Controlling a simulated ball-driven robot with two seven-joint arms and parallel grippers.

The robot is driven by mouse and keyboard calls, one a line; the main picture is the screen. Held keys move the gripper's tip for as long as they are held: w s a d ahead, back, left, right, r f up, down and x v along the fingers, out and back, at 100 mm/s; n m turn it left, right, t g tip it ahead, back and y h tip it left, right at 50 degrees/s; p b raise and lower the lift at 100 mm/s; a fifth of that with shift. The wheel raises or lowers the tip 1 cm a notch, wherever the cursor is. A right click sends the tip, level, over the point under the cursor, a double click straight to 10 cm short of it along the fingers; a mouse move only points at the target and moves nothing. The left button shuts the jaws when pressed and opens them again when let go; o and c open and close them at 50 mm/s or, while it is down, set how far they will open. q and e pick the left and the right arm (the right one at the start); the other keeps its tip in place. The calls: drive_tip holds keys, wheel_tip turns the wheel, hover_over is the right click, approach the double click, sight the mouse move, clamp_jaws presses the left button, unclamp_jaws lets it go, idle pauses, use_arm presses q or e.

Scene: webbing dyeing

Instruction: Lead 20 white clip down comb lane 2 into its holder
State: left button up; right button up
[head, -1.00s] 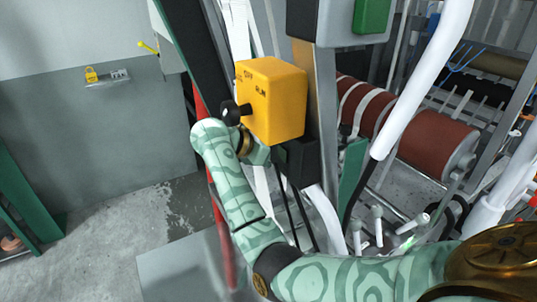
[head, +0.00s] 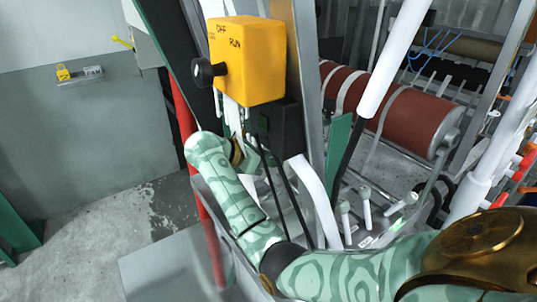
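One of my arms, green-patterned, reaches in from the lower right and bends up at the left. Thin white upright pieces (head: 232,113) show just under the yellow box, partly covered; I cannot tell whether one is the 20 white clip. Comb lane 2 and the clip's holder cannot be made out. My other gripper is out of view.
The yellow switch box (head: 247,62) and grey posts stand close to the arm. Short white pegs (head: 365,208) stand lower right of them. A red-brown roller with white bands (head: 410,118) lies at the right. Bare floor is at the left (head: 110,235).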

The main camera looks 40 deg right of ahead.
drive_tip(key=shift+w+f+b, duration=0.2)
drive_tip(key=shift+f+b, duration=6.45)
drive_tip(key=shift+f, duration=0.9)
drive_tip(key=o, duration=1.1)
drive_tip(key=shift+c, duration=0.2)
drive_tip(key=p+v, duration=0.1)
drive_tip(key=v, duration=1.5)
